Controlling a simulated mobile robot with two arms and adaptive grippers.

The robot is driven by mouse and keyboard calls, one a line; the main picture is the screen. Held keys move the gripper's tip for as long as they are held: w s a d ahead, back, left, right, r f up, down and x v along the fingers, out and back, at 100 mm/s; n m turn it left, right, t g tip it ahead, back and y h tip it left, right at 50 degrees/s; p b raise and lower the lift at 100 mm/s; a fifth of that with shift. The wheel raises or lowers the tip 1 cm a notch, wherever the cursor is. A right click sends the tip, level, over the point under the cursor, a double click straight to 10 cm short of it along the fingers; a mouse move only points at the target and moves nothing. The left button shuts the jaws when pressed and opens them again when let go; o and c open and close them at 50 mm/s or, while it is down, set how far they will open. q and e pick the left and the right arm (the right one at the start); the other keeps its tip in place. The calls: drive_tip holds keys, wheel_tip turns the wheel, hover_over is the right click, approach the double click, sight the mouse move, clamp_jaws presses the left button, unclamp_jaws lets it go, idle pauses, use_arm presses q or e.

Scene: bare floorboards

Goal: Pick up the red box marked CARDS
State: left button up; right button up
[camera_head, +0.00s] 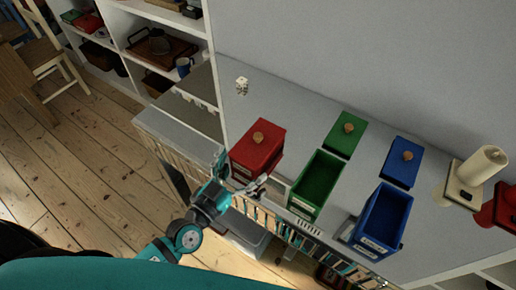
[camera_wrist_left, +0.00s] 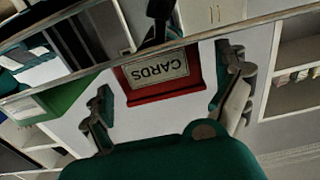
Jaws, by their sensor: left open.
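The red box (camera_head: 258,150) stands on the grey top of a low shelf unit, with its lid on and a round wooden knob on the lid. Its label, CARDS, shows upside down on the red box in the left wrist view (camera_wrist_left: 155,98). My left gripper (camera_head: 238,180) is open at the front of the red box. In the left wrist view, the fingers of the left gripper (camera_wrist_left: 168,98) are spread wide on either side of the box's front, with gaps to it and nothing held. My right gripper is out of view.
An open green box (camera_head: 318,182) and an open blue box (camera_head: 384,215) stand to the right, with the green lid (camera_head: 346,133) and blue lid (camera_head: 402,161) behind them. A small die (camera_head: 242,86) lies behind the red box. A cream object (camera_head: 470,176) stands far right.

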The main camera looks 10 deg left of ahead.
use_arm(q)
drive_tip(key=x, duration=0.2)
drive_tip(key=shift+w, duration=0.25)
drive_tip(key=shift+s, duration=0.1)
drive_tip(key=c, duration=1.4)
